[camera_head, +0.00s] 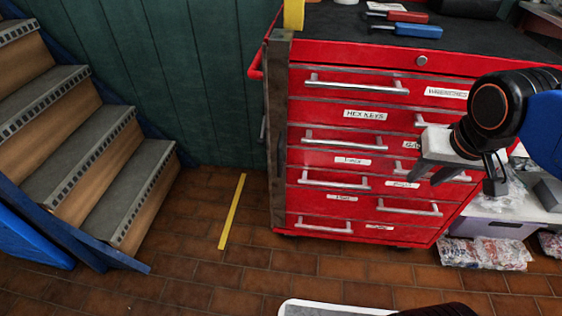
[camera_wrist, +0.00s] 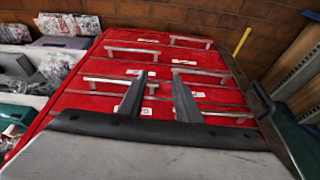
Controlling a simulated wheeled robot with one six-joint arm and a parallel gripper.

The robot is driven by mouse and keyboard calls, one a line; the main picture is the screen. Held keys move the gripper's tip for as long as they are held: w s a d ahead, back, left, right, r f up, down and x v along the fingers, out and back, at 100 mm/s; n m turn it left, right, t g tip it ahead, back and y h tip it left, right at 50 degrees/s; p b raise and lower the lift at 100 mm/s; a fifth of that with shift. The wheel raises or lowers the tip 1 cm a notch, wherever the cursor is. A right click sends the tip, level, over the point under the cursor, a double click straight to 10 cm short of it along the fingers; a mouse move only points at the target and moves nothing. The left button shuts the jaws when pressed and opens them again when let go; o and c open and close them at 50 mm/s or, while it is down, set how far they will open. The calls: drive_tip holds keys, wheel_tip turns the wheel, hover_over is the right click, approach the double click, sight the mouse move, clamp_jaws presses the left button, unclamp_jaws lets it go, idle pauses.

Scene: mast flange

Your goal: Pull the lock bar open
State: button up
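The lock bar (camera_head: 278,120) is a dark, worn vertical bar along the left edge of the red tool cabinet (camera_head: 342,90). A slim dark handle shows on it about halfway down. In the wrist view the lock bar (camera_wrist: 262,105) runs along the right side of the cabinet (camera_wrist: 108,72). My gripper (camera_head: 428,177) is in front of the cabinet's right-hand drawers, well to the right of the bar. In the wrist view my gripper's two fingers (camera_wrist: 158,90) stand apart with nothing held between them, pointing toward the drawer fronts. I cannot tell their exact distance from the drawers.
Silver drawer handles (camera_head: 355,85) stick out between my gripper and the bar. Tools with red and blue handles (camera_head: 405,29) lie on the cabinet top. Wooden stairs (camera_head: 80,130) stand at the left. A yellow floor line (camera_head: 232,212) crosses open tiled floor left of the cabinet.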

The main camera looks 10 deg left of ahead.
drive_tip(key=w+a+r, duration=0.2)
drive_tip(key=w+a, duration=0.3)
drive_tip(key=a, duration=0.3)
drive_tip(key=m, duration=0.2)
hover_over(281, 162)
drive_tip(key=s+a, duration=0.2)
drive_tip(key=s, duration=0.2)
drive_tip(key=shift+h, duration=0.4)
drive_tip(key=x, duration=1.7)
drive_tip(key=shift+w+d, duration=0.1)
drive_tip(key=shift+d, duration=0.2)
clamp_jaws()
